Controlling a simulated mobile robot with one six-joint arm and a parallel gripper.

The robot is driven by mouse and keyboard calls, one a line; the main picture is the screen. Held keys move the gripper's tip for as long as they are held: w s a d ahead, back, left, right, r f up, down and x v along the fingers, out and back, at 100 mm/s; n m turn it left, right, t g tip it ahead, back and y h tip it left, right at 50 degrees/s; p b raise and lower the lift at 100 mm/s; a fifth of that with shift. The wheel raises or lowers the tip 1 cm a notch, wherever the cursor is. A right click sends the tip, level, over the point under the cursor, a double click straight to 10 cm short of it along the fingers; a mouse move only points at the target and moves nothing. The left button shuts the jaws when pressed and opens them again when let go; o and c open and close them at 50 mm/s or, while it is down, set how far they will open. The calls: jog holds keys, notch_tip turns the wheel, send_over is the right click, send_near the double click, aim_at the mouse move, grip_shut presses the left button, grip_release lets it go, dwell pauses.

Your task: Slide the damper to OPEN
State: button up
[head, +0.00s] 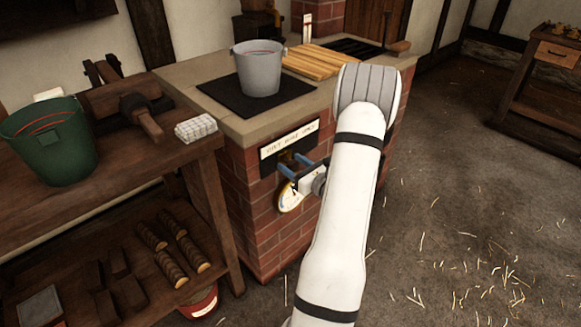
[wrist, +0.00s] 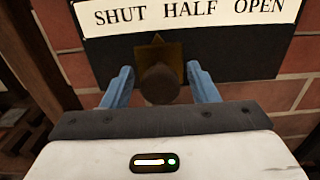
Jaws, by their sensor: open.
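The damper knob (wrist: 159,86) is dark brown and round, on a brass slide (wrist: 157,48) with a pointed top. The point sits below the gap between SHUT and HALF on the white label (wrist: 185,12). The label also shows on the brick stove front in the head view (head: 289,138). My gripper (wrist: 160,70) is open, with one blue finger on each side of the knob and a visible gap on both sides. In the head view my gripper (head: 293,166) is at the black plate, and the knob is hard to make out.
A grey bucket (head: 259,72) stands on the brick stove (head: 258,235). A round yellowish dial (head: 290,198) is on the stove front below my gripper. A wooden bench (head: 150,165) with a green bucket (head: 48,142) stands close at left. The floor at right is open, with scattered straw.

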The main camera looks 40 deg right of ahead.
jog(key=shift+w, duration=0.2)
jog(key=shift+c, duration=0.3)
grip_shut()
